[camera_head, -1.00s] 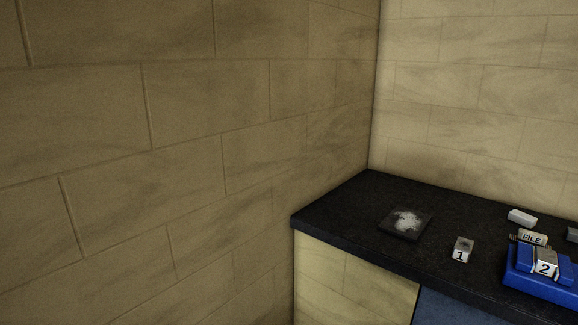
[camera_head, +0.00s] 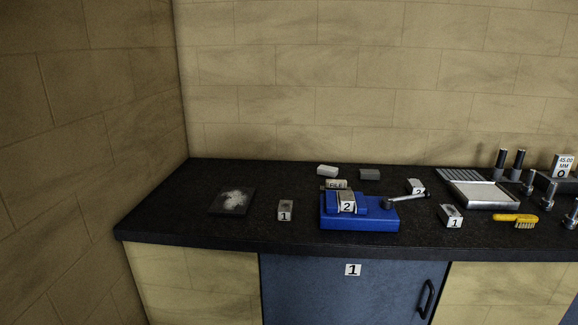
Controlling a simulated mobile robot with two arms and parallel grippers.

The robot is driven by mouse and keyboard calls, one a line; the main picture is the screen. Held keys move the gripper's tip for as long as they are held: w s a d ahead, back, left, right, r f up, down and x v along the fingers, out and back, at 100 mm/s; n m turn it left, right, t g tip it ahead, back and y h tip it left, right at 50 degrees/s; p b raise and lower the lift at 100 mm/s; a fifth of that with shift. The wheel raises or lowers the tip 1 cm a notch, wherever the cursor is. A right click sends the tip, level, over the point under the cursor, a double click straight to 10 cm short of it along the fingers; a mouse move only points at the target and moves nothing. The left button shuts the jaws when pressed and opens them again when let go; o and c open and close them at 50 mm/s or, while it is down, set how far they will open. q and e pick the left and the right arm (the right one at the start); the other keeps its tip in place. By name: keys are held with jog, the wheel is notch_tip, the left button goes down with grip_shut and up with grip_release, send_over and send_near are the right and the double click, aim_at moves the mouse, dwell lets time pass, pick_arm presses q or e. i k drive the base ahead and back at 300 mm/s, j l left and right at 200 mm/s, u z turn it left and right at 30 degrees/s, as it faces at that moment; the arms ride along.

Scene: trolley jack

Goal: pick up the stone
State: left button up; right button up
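No object is labelled as the stone. Two small blocks at the back of the black worktop could be it: a whitish block (camera_head: 327,171) and a dark grey block (camera_head: 369,174) to its right. Both lie flat, apart from each other, behind the blue vise-like fixture (camera_head: 358,222). I cannot tell which is the stone. Neither of my grippers is in view.
The black worktop (camera_head: 165,222) runs along the wall. A dark plate with white powder (camera_head: 234,201), a block marked 1 (camera_head: 285,211), another block marked 1 (camera_head: 451,216), a yellow brush (camera_head: 515,220), a grey tray (camera_head: 480,194) and several metal pins stand on it. A blue cabinet door (camera_head: 345,285) is below.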

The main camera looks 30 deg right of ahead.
aim_at(331, 172)
jog(key=l+z, duration=0.1)
jog(key=z, duration=0.65)
jog(key=i+l+z, duration=0.1)
jog(key=z, duration=0.3)
